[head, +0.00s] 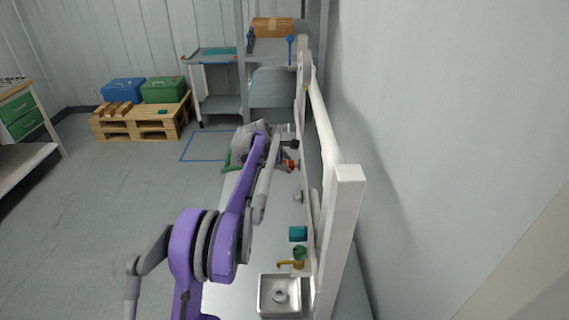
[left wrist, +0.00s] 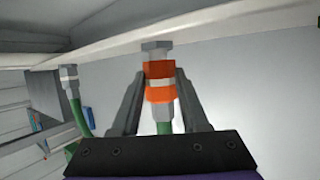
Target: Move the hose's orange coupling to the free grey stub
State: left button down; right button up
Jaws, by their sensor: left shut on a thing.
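In the left wrist view, my left gripper (left wrist: 160,90) is shut on the orange coupling (left wrist: 159,70), a finger on each side. The coupling has a pale band around its middle. The green hose (left wrist: 163,127) runs down from it between the fingers. A grey hex-ended stub (left wrist: 156,49) is directly above the coupling, in line with it, under the white rail. I cannot tell whether the coupling is fully seated on it. In the head view, my left gripper (head: 287,139) reaches the wall side of the bench, and its grip is too small to read. My right gripper is out of view.
Another grey fitting (left wrist: 69,76) with green hose hangs from the rail at left. In the head view, a small red part (head: 291,164), a teal block (head: 298,233), a brass tap (head: 297,258) and a steel sink (head: 279,295) line the bench. A white post (head: 343,220) stands close.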

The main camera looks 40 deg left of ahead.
pick_arm(q)
jog(key=shift+w+d, duration=0.45)
jog(key=shift+d, duration=0.05)
jog(key=shift+c, duration=1.7)
grip_release()
jog(key=v, duration=1)
jog(key=shift+s+r, duration=0.25)
jog(key=shift+r, duration=0.05)
